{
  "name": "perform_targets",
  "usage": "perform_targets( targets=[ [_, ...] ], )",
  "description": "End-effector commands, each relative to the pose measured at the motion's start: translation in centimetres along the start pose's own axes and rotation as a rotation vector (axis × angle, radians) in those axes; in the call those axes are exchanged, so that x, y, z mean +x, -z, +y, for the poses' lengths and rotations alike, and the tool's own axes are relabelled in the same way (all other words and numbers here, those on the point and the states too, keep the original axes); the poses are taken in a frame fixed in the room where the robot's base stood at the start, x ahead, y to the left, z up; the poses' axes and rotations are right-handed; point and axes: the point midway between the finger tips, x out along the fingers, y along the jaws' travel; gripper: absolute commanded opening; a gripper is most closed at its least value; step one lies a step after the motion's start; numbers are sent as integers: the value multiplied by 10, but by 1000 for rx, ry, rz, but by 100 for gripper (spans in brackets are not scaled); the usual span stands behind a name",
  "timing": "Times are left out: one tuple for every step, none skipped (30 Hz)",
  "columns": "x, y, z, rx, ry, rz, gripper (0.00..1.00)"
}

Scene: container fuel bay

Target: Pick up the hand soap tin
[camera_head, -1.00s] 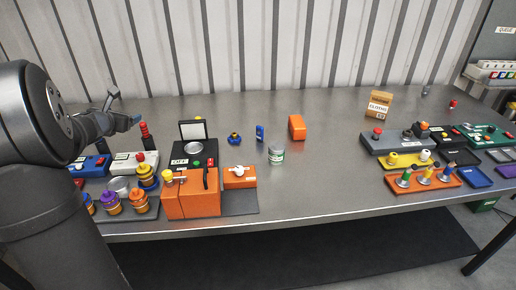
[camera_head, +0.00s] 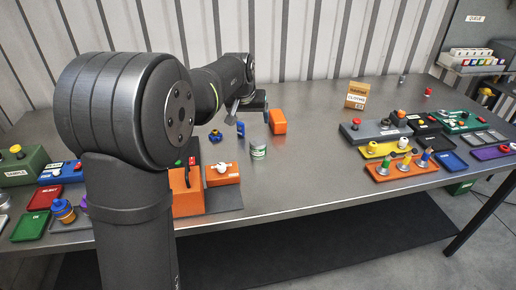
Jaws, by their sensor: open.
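A small round tin (camera_head: 258,151) with a silver lid and a green-and-white label stands upright on the metal table. Its label is too small to read, but it looks like the hand soap tin. My gripper (camera_head: 250,117) is above and slightly behind the tin in the picture, clear of it. Its jaws are open and I see nothing between them. My arm comes in from the left.
An orange block (camera_head: 277,121) stands just behind and right of the tin. An orange box with a white knob (camera_head: 222,174) is at its front left. A blue knob piece (camera_head: 215,136) lies left. Bare table lies right, up to the yellow tray (camera_head: 376,152).

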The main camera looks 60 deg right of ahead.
Motion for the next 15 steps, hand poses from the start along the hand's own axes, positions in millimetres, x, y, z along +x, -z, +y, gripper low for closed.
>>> perform_targets(
  targets=[
    [-1, 0, 5, 41, 14, -3, 81],
    [-1, 0, 6, 61, 23, -4, 81],
    [0, 0, 8, 77, 29, -7, 81],
    [2, 0, 8, 85, 32, -8, 81],
    [4, 0, 8, 89, 35, -9, 81],
    [10, 0, 8, 91, 36, -9, 81],
    [15, -1, 8, 91, 36, -10, 81],
    [21, -1, 7, 90, 36, -12, 81],
    [29, -1, 7, 89, 35, -11, 81],
    [36, -1, 7, 89, 35, -11, 81],
    [43, -1, 6, 88, 35, -12, 81],
    [52, -1, 6, 88, 35, -11, 81],
    [59, -2, 6, 87, 35, -11, 81],
    [65, -2, 6, 87, 35, -12, 81],
    [74, -2, 5, 87, 35, -11, 81]
  ],
)
